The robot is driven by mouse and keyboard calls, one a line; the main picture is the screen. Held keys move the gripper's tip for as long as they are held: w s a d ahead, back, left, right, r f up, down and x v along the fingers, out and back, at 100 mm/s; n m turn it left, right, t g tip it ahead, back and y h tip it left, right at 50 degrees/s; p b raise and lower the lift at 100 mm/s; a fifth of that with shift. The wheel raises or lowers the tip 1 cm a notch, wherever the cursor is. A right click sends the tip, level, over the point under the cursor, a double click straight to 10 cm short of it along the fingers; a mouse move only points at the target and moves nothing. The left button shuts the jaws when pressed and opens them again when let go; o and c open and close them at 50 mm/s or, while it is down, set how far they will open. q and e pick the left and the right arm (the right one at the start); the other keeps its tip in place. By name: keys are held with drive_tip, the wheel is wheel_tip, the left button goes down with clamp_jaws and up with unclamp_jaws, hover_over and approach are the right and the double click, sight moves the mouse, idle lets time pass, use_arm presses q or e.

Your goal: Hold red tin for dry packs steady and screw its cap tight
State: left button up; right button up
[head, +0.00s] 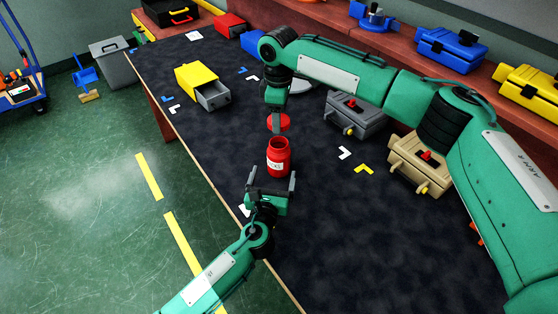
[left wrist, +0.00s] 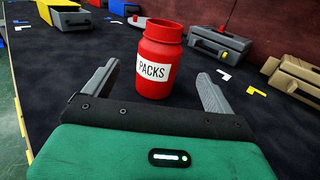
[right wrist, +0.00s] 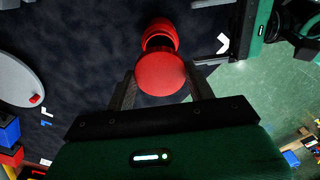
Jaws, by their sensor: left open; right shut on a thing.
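The red tin (head: 278,158) stands upright on the dark mat, with a white label reading PACKS. It also shows in the left wrist view (left wrist: 159,50), beyond and between the fingers of my left gripper (head: 271,183). My left gripper is open, its fingers just short of the tin or at its near sides. My right gripper (head: 278,115) is shut on the red cap (head: 279,123), held apart above the tin. In the right wrist view the cap (right wrist: 161,74) lies between the fingertips and partly hides the tin (right wrist: 158,32).
The dark mat (head: 330,220) is clear around the tin. A yellow drawer box (head: 198,82) stands to the left. A grey toolbox (head: 355,116) and a beige toolbox (head: 420,165) stand to the right. A round grey plate (head: 300,85) lies behind my right gripper.

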use_arm(q)
drive_tip(key=w, duration=0.3)
drive_tip(key=w+d, duration=0.1)
drive_tip(key=w, duration=0.5)
drive_tip(key=shift+d, duration=0.25)
drive_tip(key=shift+s, duration=0.1)
drive_tip(key=c, duration=1.5)
drive_tip(key=shift+o, duration=0.2)
use_arm(e)
hover_over(279, 137)
drive_tip(key=s, duration=0.2)
drive_tip(key=shift+s+f, duration=0.2)
drive_tip(key=shift+f, duration=2.25)
drive_tip(key=shift+f, duration=0.15)
drive_tip(key=shift+f, duration=0.75)
drive_tip(key=shift+f, duration=0.6)
